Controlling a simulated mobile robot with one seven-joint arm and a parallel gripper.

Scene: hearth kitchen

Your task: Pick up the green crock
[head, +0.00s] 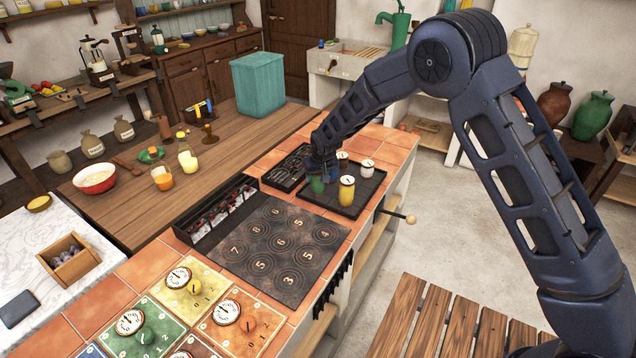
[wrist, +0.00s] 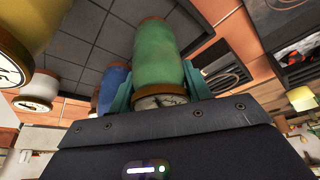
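The green crock (wrist: 158,55) is in the middle of the wrist view, its dial-marked lid facing the camera. The teal fingers of my gripper (wrist: 160,88) lie against it on both sides, with no gap visible. In the head view the green crock (head: 317,185) shows below my gripper (head: 320,170), at the left side of the dark tray (head: 318,203). The wrist and gripper partly hide it there. I cannot tell whether its base touches the tray.
A yellow crock (head: 346,191) stands close to the right on the tray, with a white crock (head: 367,168) behind it. A blue crock (wrist: 112,88) is close beside the green one in the wrist view. A dark rack (head: 287,170) lies left of the tray. The numbered board (head: 275,250) in front is clear.

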